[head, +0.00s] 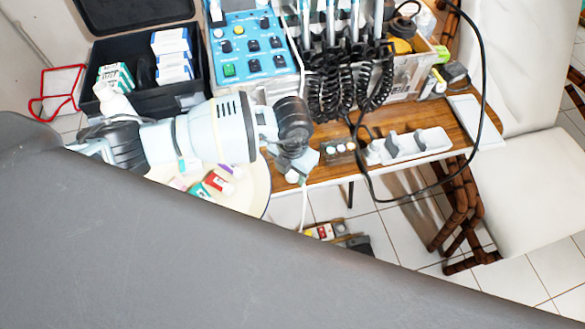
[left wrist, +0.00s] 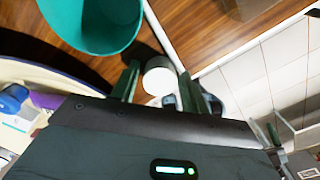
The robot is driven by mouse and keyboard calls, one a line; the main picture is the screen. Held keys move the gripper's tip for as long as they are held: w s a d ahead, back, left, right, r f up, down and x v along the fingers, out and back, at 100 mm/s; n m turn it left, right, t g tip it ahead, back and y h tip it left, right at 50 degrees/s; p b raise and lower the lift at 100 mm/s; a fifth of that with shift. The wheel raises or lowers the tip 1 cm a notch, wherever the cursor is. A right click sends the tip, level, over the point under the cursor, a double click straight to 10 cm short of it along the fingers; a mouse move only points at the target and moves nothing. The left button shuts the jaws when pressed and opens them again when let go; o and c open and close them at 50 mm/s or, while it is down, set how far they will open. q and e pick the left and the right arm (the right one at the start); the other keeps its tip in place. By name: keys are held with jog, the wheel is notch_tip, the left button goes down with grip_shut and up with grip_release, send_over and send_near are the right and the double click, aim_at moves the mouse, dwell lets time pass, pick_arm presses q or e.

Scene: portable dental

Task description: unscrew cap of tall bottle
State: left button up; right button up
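My left gripper (head: 300,168) is over the front edge of the wooden table, pointing down. In the left wrist view its two dark fingers (left wrist: 160,88) stand apart. Between them is a round white top with a greyish side, which looks like a bottle cap (left wrist: 158,80). I see narrow gaps beside it, so the fingers look open around it. In the head view a small white round top (head: 292,176) shows just under the gripper; the rest of that bottle is hidden. A white bottle (head: 113,102) stands farther left, partly behind my arm. My right gripper is out of view.
A teal cup (left wrist: 95,30) stands close to the fingers. A round tray (head: 257,195) with coloured items lies left of the gripper. A grey surface (head: 200,260) fills the foreground.

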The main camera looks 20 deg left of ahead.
aim_at(292, 172)
pick_arm(q)
jog(key=shift+o, duration=0.6)
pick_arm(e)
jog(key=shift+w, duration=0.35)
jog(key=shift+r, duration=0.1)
pick_arm(q)
jog(key=shift+r, duration=0.25)
notch_tip(292, 172, up, 12)
jog(key=shift+p, duration=0.4)
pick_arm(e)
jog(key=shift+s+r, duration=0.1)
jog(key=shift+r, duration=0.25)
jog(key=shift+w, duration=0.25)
pick_arm(q)
jog(key=shift+s+f, duration=0.1)
